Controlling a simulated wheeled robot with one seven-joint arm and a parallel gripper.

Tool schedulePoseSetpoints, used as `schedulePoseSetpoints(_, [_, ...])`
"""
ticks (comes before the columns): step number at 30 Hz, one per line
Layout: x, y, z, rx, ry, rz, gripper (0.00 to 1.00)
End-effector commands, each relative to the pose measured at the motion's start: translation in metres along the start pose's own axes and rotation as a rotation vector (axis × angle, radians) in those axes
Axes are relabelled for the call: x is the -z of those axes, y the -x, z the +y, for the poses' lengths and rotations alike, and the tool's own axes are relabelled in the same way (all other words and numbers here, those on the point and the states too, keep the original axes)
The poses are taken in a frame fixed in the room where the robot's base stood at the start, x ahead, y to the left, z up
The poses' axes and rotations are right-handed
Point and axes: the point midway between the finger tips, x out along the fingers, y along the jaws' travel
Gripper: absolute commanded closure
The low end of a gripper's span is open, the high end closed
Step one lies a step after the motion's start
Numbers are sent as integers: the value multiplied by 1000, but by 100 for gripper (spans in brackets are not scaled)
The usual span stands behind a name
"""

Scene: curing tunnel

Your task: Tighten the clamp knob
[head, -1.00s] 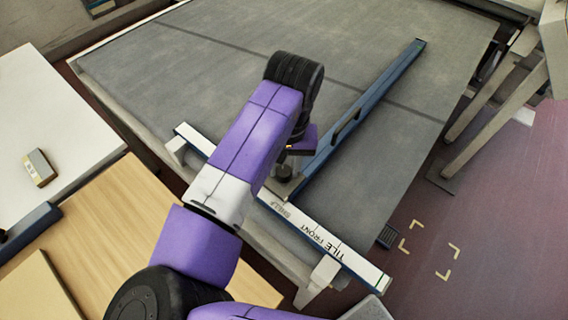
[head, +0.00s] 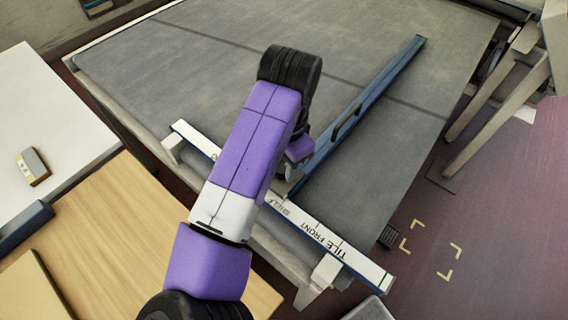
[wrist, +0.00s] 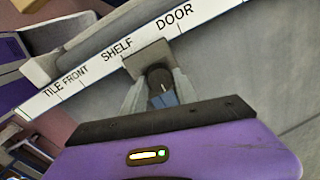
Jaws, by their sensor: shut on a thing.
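The dark round clamp knob (wrist: 159,78) sits beside the labelled rail in the wrist view, with a pale mark on its face. My gripper (wrist: 160,92) is shut on the knob, a grey finger on each side. In the head view my gripper (head: 292,168) is at the near end of the blue fence (head: 365,100), and my arm hides the knob there. The white rail (head: 310,228) reads TILE FRONT and SHELF; in the wrist view the rail (wrist: 140,50) also reads DOOR. The clamp lies near the SHELF and DOOR labels.
The grey table (head: 190,70) spreads beyond the rail and is mostly bare. A wooden top (head: 120,220) and a white surface (head: 45,120) with a small block (head: 34,166) lie to the left. Grey-beige supports (head: 495,100) stand at the right.

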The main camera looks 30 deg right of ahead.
Motion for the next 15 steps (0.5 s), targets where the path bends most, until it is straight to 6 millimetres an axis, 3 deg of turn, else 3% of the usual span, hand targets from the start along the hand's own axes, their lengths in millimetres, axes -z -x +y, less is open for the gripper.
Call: schedulePoseSetpoints(15, [-1,0,0,3,-289,16,100])
